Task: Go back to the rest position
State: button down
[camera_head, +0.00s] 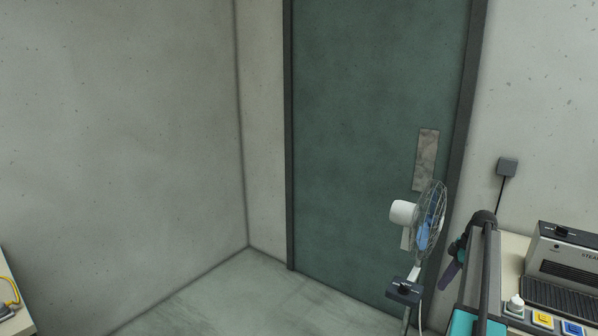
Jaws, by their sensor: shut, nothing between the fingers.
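My arm stands at the lower right of the head view, folded, with its dark links over a teal part. My gripper (450,278) hangs at the left side of the arm and points downward. Its fingers look closed together, with nothing seen between them. It is small in the picture, just right of the fan's stand, and I see nothing held in it.
A standing fan (428,222) with a control box (404,290) is close left of my arm, before a green door (370,120). A bench (512,262) with a steam machine (565,265) and coloured buttons is at right. A table (14,318) edge shows at left. The floor (240,295) between is clear.

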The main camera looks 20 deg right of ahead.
jog(key=w+a+f+n+g+y, duration=0.1)
jog(key=w+a+f+g, duration=0.1)
jog(key=a+f, duration=1.15)
jog(key=w+a+f+n+g, duration=0.2)
jog(key=a+f, duration=0.7)
jog(key=a, duration=0.9)
jog(key=s+a+f+g+b, duration=0.1)
jog(key=s+a+f, duration=0.45)
jog(key=a, duration=0.25)
jog(key=s+a+f+g+b, duration=0.1)
jog(key=s+a+f+g, duration=0.1)
jog(key=s+a+f, duration=0.45)
jog(key=s+a+f+m+h, duration=0.1)
jog(key=s+a+f+m, duration=0.1)
jog(key=s, duration=0.5)
jog(key=s+a+f+m+h, duration=0.2)
jog(key=s+a+f+m, duration=0.1)
jog(key=s+a+m, duration=0.2)
jog(key=s+a+f+m+h, duration=0.1)
jog(key=s+a+f+m, duration=0.2)
jog(key=s, duration=0.6)
jog(key=a+m, duration=0.1)
jog(key=m, duration=0.1)
jog(key=shift+s+a+f+m, duration=0.15)
jog(key=shift+s+m, duration=0.15)
